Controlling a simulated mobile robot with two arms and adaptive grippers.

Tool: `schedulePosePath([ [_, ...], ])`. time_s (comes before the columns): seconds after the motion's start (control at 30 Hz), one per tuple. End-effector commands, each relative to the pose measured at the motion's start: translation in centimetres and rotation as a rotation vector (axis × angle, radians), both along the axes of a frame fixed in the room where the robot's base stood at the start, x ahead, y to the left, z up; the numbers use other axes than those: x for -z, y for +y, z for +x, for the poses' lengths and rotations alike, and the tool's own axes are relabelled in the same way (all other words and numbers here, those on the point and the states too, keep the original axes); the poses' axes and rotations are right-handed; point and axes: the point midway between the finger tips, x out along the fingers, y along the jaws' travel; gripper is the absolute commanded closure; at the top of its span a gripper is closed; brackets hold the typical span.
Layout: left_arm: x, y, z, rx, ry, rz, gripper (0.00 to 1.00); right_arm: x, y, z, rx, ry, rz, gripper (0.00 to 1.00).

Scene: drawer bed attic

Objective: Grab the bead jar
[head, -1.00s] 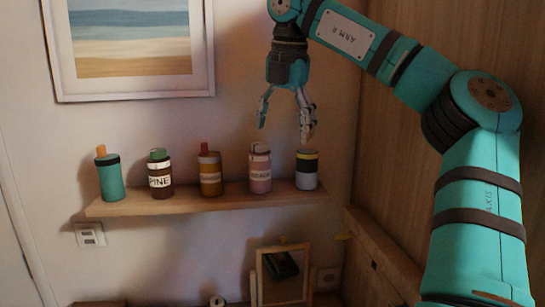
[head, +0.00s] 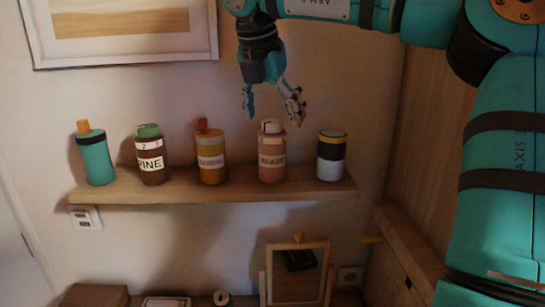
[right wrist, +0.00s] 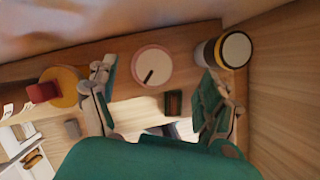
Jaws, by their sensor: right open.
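The bead jar (head: 271,168) is pink with a pale label that seems to read BEADS. It stands upright on the wall shelf (head: 225,190), between an amber jar and a white jar. In the right wrist view its round pale lid (right wrist: 151,66) with a dark mark lies between the fingers. My right gripper (head: 273,119) is open and empty, pointing down just above the jar. It also shows in the right wrist view (right wrist: 160,75), its fingers spread on either side of the lid. I cannot tell contact. My left gripper is not in view.
An amber jar (head: 210,160) with a red top stands left of the bead jar, and a white jar (head: 331,158) with a dark band right. Farther left are a PINE jar (head: 152,165) and teal bottle (head: 96,160). A wooden wall (head: 410,150) bounds the right.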

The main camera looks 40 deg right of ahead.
Motion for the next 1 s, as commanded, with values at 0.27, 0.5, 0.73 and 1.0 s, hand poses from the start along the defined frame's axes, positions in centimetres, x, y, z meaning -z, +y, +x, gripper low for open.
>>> schedulePosePath([
  [0.27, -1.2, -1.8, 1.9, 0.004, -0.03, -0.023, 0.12, 2.1, -0.8, 0.5, -0.002, 0.001, 0.003, 0.18],
  [0.5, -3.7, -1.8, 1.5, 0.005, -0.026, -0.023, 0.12, 5.1, -1.7, 1.5, -0.001, 0.003, 0.004, 0.18],
  [0.73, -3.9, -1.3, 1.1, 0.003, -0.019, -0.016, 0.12, 6.7, -2.2, 1.8, 0.0, -0.002, 0.001, 0.18],
  [1.0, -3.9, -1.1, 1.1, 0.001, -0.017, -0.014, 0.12, 6.7, -2.2, 1.8, 0.0, -0.002, 0.001, 0.32],
])
